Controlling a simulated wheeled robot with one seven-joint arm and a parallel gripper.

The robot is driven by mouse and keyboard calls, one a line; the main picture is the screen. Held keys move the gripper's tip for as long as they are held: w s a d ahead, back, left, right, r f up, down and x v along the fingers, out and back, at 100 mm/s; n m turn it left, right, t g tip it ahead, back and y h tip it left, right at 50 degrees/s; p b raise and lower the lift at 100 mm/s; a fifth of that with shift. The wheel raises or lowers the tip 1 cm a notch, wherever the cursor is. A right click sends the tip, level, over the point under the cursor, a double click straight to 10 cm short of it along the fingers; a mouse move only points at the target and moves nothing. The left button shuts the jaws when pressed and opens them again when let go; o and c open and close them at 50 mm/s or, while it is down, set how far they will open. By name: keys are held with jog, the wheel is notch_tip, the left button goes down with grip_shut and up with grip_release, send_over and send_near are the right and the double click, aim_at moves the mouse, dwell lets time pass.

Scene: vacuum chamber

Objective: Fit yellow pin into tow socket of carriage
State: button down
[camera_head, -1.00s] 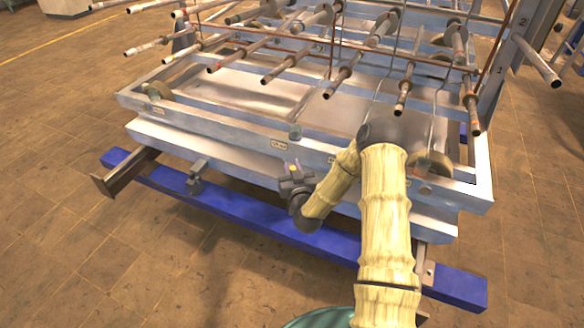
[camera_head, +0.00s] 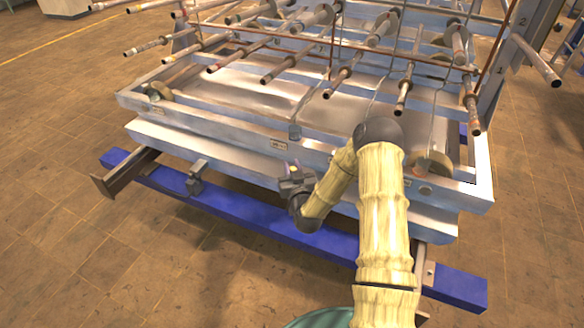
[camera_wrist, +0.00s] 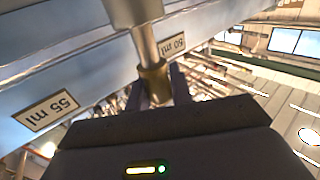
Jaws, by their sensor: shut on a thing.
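The carriage (camera_head: 225,125) is a grey metal frame with many projecting rods, and a blue bar (camera_head: 240,208) runs low along its near side. My gripper (camera_head: 291,178) is close to the carriage's near side, above the blue bar. In the wrist view the dark jaws (camera_wrist: 160,88) are shut on the brass-yellow end of the pin (camera_wrist: 153,78). The pin is barely visible in the head view. I cannot make out the tow socket or whether the pin touches it.
A small grey bracket (camera_head: 196,177) stands on the blue bar to the left of my gripper. Labelled carriage rails (camera_wrist: 90,70) are close to the jaws in the wrist view. The tiled floor (camera_head: 60,250) is clear at the left and front.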

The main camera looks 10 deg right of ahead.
jog(key=shift+f, duration=0.1)
jog(key=shift+f+b, duration=1.25)
jog(key=shift+f, duration=0.25)
jog(key=c, duration=1.2)
grip_release()
jog(key=shift+r, duration=0.1)
jog(key=shift+o, duration=0.2)
jog(key=s, duration=1.7)
jog(key=shift+s+p, duration=0.15)
jog(key=shift+p, duration=0.25)
